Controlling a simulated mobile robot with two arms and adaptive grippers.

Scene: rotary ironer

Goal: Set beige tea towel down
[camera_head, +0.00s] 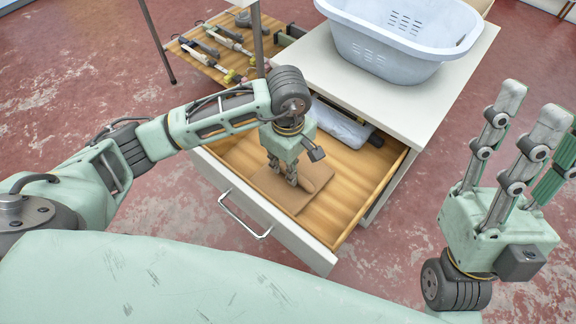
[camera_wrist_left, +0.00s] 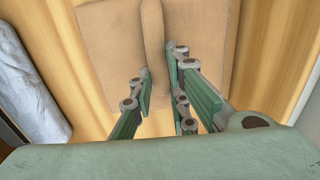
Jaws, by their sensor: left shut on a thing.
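The beige tea towel (camera_head: 290,192) lies flat and folded on the wooden bottom of an open drawer (camera_head: 345,215). In the left wrist view the towel (camera_wrist_left: 105,45) has a raised ridge down its middle. My left gripper (camera_head: 282,178) points down into the drawer, shut on the towel. In the left wrist view its fingers (camera_wrist_left: 160,78) stand on either side of the ridge's near end. My right gripper (camera_head: 533,108) is raised outside the drawer at the right, its fingers pointing up, spread and empty.
A grey-white wrapped roll (camera_head: 340,128) lies at the back of the drawer; it also shows in the left wrist view (camera_wrist_left: 28,80). A pale blue laundry basket (camera_head: 400,40) stands on the white cabinet top (camera_head: 310,62).

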